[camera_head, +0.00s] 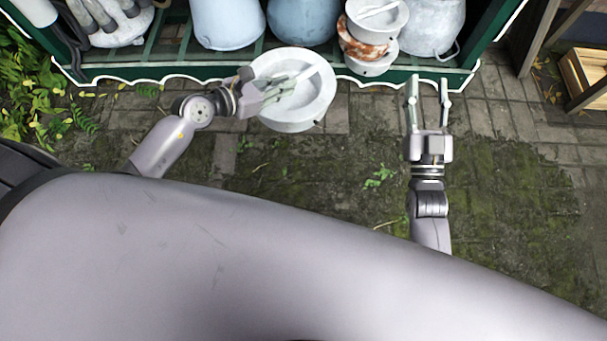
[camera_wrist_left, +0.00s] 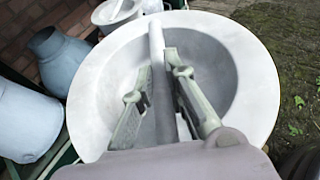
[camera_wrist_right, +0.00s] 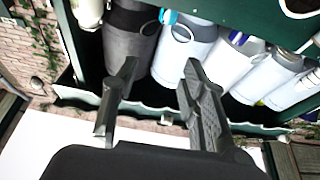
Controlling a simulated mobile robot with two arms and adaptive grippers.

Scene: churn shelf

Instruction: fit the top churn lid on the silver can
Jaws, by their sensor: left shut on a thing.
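A round white lid (camera_head: 301,112) with a bar handle across its dished inside is held by my left gripper (camera_head: 286,88), in front of the shelf. In the left wrist view my left gripper (camera_wrist_left: 160,85) has its fingers on both sides of the bar of the lid (camera_wrist_left: 245,70). A grey metal can (camera_head: 432,28), which may be the silver can, stands on the shelf to the right. My right gripper (camera_head: 428,85) is open and empty below that can. In the right wrist view my right gripper (camera_wrist_right: 155,95) shows its fingers apart with nothing between them.
A stack of white and rusty lids (camera_head: 373,38) stands beside the grey can. A pale blue can (camera_head: 228,22) and a darker blue can (camera_head: 303,20) stand left of it. The green shelf (camera_head: 150,72) has a scalloped white edge. The mossy paving (camera_head: 320,180) in front is clear.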

